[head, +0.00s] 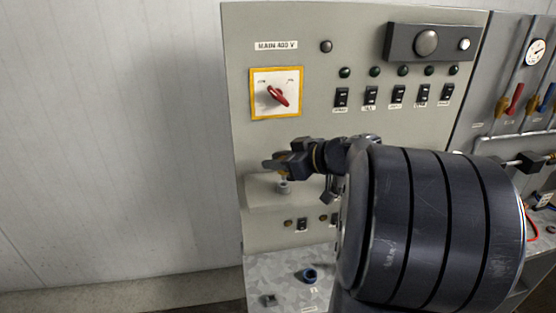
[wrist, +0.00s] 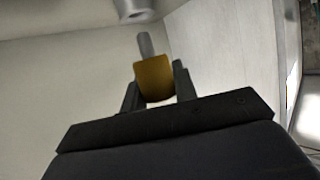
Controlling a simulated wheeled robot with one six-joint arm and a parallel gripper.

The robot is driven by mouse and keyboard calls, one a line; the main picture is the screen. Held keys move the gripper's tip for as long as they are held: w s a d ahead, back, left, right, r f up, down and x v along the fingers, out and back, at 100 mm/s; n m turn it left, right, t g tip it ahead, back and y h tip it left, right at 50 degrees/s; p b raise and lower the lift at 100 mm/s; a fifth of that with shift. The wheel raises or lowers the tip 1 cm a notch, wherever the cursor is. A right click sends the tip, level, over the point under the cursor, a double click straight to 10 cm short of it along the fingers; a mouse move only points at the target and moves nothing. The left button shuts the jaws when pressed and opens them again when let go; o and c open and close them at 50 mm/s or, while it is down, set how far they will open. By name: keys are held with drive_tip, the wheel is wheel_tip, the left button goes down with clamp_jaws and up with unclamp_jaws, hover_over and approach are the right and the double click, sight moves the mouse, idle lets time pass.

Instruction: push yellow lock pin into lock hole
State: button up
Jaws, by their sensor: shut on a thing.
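The yellow lock pin (wrist: 153,78) has a yellow head and a grey shaft that points up and away in the wrist view. My gripper (wrist: 156,86) is shut on the yellow head, one dark finger on each side. In the head view my gripper (head: 272,162) is in front of the panel, below the red switch. A short grey cylinder (head: 283,188) sits just below it on the panel's ledge. A grey cylinder end (wrist: 133,9) also shows beyond the pin tip, apart from it, in the wrist view. I cannot make out the lock hole itself.
A red rotary switch (head: 277,95) on a yellow-framed plate is on the grey panel (head: 235,60) above my gripper. Several black rocker switches (head: 371,95) are to the right. The wall at left is clear.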

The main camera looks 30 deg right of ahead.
sight(278, 172)
drive_tip(key=shift+f, duration=1.65)
drive_tip(key=o, duration=1)
drive_tip(key=shift+o, duration=0.2)
drive_tip(key=b+v, duration=0.1)
drive_tip(key=v, duration=1)
drive_tip(key=shift+w+f, duration=0.1)
drive_tip(key=x, duration=1)
drive_tip(key=shift+w+a+f+p, duration=0.1)
drive_tip(key=shift+w+a+p, duration=0.2)
drive_tip(key=shift+p, duration=0.1)
drive_tip(key=shift+d+r, duration=0.1)
drive_tip(key=shift+r, duration=0.35)
